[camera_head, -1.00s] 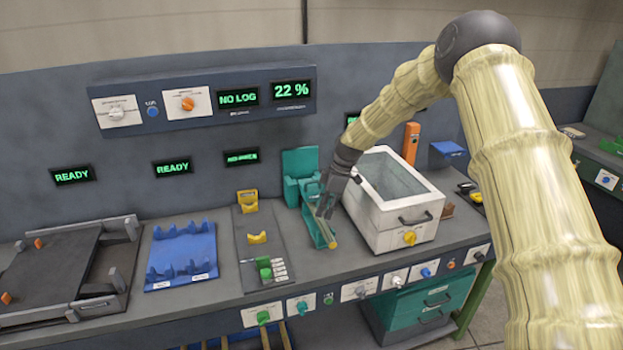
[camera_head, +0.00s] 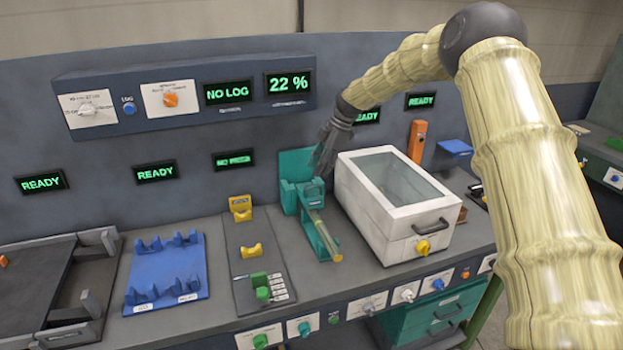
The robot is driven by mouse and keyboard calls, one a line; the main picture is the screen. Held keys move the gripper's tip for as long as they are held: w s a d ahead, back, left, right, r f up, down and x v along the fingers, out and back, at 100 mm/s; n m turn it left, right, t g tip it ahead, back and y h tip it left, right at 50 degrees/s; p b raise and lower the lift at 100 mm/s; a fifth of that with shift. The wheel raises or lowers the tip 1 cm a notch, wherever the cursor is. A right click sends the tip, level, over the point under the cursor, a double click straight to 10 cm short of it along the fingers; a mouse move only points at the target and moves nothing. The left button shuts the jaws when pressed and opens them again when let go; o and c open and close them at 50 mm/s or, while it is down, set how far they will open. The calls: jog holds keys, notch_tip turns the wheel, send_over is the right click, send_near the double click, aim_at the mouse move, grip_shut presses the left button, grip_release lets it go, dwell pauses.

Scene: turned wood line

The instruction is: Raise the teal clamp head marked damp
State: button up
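The teal clamp fixture (camera_head: 296,164) stands on the bench left of the white box, with a teal upright at the back and a narrow trough in front. A teal clamp head (camera_head: 312,192) with a small unreadable label sits low at the upright. A pale wooden rod (camera_head: 323,240) lies in the trough and pokes out at its front end. My dark gripper (camera_head: 319,177) points down at the clamp head, just above or touching it. Its fingers are small and dark here, so I cannot tell whether they hold it.
A white glass-lidded box (camera_head: 395,205) stands close on the right. A strip with yellow rests (camera_head: 251,250) and a blue cradle (camera_head: 166,270) lie to the left. The display above reads 22 % (camera_head: 289,84), another NO LOG (camera_head: 228,92). An orange post (camera_head: 417,142) stands behind the box.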

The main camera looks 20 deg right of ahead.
aim_at(310, 186)
jog(key=p+x, duration=0.1)
jog(key=x, duration=0.3)
jog(key=shift+a+f+p, duration=0.15)
jog(key=shift+f+p, duration=0.1)
jog(key=shift+p, duration=0.05)
jog(key=shift+a+f, duration=0.2)
jog(key=shift+f, duration=0.5)
jog(key=shift+c, duration=0.2)
grip_shut()
